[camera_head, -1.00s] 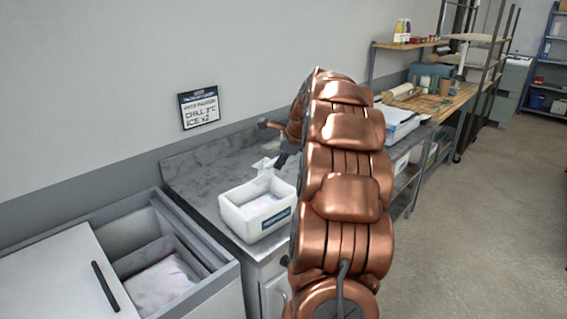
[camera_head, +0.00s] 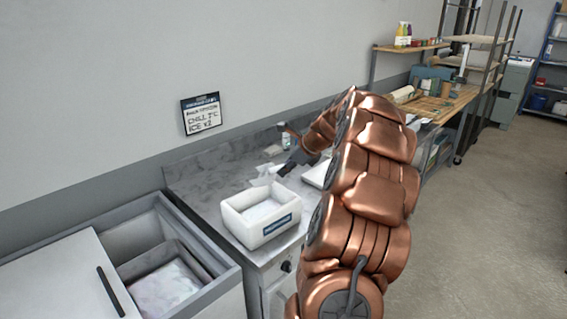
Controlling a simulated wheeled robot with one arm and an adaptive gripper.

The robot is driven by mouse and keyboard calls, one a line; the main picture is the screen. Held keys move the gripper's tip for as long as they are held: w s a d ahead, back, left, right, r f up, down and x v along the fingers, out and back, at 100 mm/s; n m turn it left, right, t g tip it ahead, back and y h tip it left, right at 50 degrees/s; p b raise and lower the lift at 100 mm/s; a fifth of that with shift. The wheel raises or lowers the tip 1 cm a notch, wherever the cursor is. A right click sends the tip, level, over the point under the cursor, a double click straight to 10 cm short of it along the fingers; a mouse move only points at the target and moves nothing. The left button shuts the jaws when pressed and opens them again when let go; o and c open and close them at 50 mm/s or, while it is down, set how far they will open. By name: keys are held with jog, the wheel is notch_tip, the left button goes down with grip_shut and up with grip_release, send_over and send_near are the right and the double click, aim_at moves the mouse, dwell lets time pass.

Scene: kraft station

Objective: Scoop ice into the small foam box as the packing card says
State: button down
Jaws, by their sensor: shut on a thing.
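The small white foam box (camera_head: 232,222) stands open on the grey counter, with a pale layer of what looks like ice (camera_head: 262,212) inside. A packing card (camera_head: 201,114) on the wall reads "CHILL", an unclear temperature, and "ICE x2". An open ice bin (camera_head: 212,292) at lower left holds pale ice (camera_head: 163,287). My gripper (camera_head: 287,168) is behind the box, past its far side, shut on a whitish scoop (camera_head: 264,173). The scoop's shape is small, and its contents cannot be made out. My arm hides part of the counter at right.
A white flat item (camera_head: 316,174) lies on the counter right of the box, partly behind my arm. A small bottle (camera_head: 286,141) stands near the wall. The bin's sliding lid (camera_head: 50,282) covers its left side. A wooden bench (camera_head: 447,102) stands farther back.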

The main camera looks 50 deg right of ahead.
jog(key=shift+s+d+m+t+y, duration=0.25)
jog(key=shift+s+m+t+y, duration=0.35)
jog(key=shift+m, duration=0.3)
jog(key=shift+s+d+f+m+t+y, duration=0.1)
jog(key=shift+s+m+t+y, duration=0.15)
jog(key=shift+m+t, duration=0.3)
jog(key=shift+s+d+f+m+t+y, duration=0.1)
jog(key=shift+s+m+t+y, duration=0.15)
jog(key=shift+m+t, duration=0.3)
jog(key=shift+w, duration=0.1)
